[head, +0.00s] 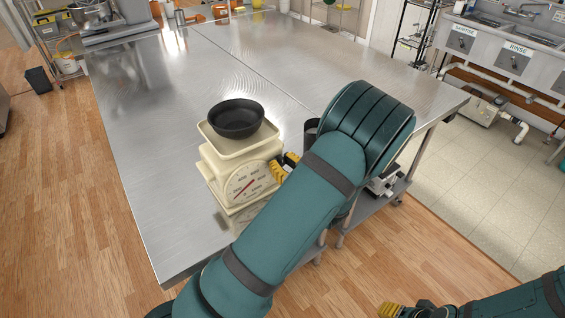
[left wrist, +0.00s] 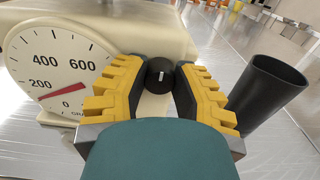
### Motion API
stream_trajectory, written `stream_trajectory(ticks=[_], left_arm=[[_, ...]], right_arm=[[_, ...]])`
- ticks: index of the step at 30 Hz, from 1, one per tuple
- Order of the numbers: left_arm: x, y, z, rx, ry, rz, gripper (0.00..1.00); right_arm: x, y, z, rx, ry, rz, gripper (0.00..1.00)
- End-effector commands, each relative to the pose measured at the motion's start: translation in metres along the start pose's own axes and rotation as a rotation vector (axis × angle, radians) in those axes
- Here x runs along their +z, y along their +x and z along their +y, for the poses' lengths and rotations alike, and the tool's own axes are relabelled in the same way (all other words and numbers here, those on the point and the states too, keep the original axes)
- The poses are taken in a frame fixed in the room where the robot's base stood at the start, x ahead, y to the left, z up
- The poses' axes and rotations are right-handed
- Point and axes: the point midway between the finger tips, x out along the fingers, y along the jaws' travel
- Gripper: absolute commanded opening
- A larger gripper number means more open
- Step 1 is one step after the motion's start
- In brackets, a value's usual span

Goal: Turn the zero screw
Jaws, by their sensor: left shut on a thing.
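A cream kitchen scale (head: 218,171) with a round dial (head: 250,184) stands on the steel table. A black bowl (head: 237,117) sits on its top tray. In the left wrist view the dial (left wrist: 62,65) has a red pointer a little above 0, below 200. The zero screw (left wrist: 160,75) is a black round knob with a white mark, on the scale's body to the right of the dial. My left gripper (head: 284,167) is shut on it, with a yellow finger on either side; the head view hides the knob. My right gripper (head: 391,311) is partly visible at the bottom edge, away from the scale.
A dark cup (left wrist: 266,92) stands close to the right of my left gripper; in the head view it shows partly behind my arm (head: 311,128). The steel table (head: 165,130) is clear to the left and behind the scale. Sinks (head: 500,45) line the right wall.

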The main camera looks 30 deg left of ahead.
Motion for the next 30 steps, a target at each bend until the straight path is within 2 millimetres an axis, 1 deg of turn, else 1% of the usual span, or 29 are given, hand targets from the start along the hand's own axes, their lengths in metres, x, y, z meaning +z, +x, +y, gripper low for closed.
stream_trajectory(ticks=[5,11,21,25,30], left_arm=[[0.002,0.0,0.0,0.001,0.033,-0.002,0.0],[0.004,0.001,0.0,0.001,0.136,-0.003,0.0],[0.004,0.001,-0.001,0.002,0.428,-0.003,0.0],[0.004,0.001,-0.002,0.001,0.541,-0.004,0.0],[0.003,0.001,-0.002,0.001,0.67,-0.004,0.0]], right_arm=[[-0.001,-0.006,-0.002,-0.001,0.0,0.0,0.47],[-0.003,-0.022,-0.007,-0.004,0.0,0.0,0.47],[-0.007,-0.059,-0.019,-0.011,0.0,0.0,0.47],[-0.008,-0.07,-0.022,-0.013,0.001,-0.001,0.47],[-0.01,-0.08,-0.026,-0.014,-0.001,-0.002,0.47]])
